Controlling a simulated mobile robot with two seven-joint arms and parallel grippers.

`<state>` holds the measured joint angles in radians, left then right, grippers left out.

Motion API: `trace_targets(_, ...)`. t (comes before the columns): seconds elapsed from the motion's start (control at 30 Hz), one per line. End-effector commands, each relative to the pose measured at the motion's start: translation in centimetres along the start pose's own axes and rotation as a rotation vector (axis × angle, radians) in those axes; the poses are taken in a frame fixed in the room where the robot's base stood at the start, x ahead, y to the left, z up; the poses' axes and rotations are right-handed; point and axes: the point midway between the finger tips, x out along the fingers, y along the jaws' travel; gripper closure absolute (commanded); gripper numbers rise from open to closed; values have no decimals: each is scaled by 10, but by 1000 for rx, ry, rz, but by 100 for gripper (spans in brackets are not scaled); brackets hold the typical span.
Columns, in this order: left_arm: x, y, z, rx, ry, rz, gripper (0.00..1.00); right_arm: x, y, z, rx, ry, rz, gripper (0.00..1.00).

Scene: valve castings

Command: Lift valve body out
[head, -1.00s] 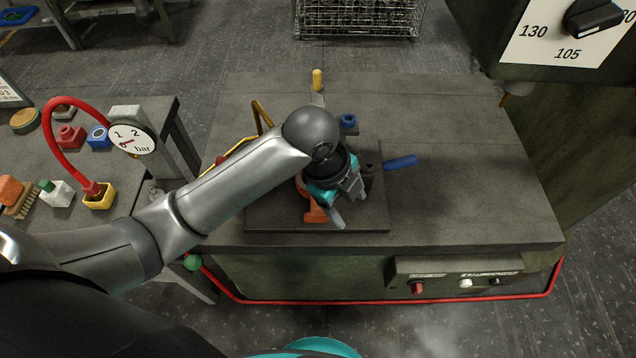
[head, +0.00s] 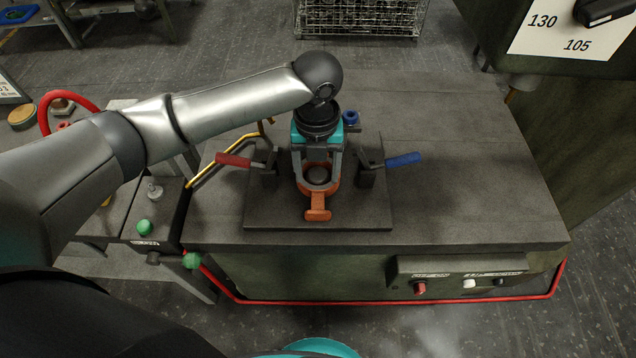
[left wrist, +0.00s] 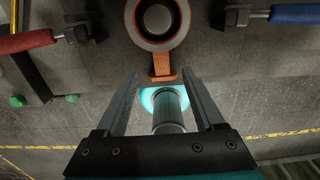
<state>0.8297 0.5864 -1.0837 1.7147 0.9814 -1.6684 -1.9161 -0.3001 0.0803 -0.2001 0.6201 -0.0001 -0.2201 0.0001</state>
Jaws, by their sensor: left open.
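The valve body (head: 317,180) is an orange casting with a round dark bore and a tab pointing to the front. It sits on the dark fixture plate (head: 270,215) between a red-handled clamp (head: 235,160) and a blue-handled clamp (head: 402,160), whose handles point outward. My left gripper (head: 318,172) is open above the valve body, pointing down, and hides part of its rear. In the left wrist view the valve body (left wrist: 159,42) lies beyond the open fingertips (left wrist: 161,76), its tab lined up between them. Contact is not visible. My right gripper is not in view.
The fixture plate is on a grey workbench (head: 460,170) with free room to the right. A small blue part (head: 350,118) stands behind the fixture. A yellow pipe (head: 215,163) and a box with a green button (head: 144,228) are at the left.

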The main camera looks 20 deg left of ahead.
Motion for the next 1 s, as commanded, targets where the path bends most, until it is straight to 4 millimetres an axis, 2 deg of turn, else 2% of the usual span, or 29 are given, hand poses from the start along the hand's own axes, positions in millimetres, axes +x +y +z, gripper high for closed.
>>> trace_targets(0.03,13,0,0,0,2,1,30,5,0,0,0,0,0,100)
trace_targets(0.1,24,0,0,-1,2,0,30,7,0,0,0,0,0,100)
trace_targets(0.37,42,0,1,-1,-1,-1,30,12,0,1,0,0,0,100)
trace_targets(0.63,81,-2,5,0,0,0,30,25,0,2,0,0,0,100)
trace_targets(0.77,89,-2,5,-1,-2,0,30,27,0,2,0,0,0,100)
trace_targets(1.0,88,-2,5,0,-3,-1,32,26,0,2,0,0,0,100)
